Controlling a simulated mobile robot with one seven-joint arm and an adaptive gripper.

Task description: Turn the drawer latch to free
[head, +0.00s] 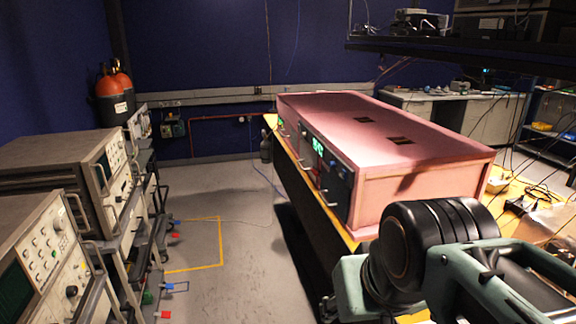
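A long pink box (400,135) lies on a yellow-topped table right of centre. Its dark front panel (327,175) faces left and carries a green lit display (318,146), small knobs and a pale handle (327,198). A second green display and handle show farther along the same side. A small bluish knob (334,163) is on the front panel; I cannot tell whether it or another small part is the drawer latch, or how the latch is turned. My arm shows at the lower right, in front of the box's near end. My gripper is not in view.
Instrument racks (85,185) line the left side. Orange gas bottles (115,80) stand at the back left. The grey floor (215,255) between racks and table is mostly clear. A dark overhead shelf (430,45) hangs at the upper right. Loose cables lie on the table's right.

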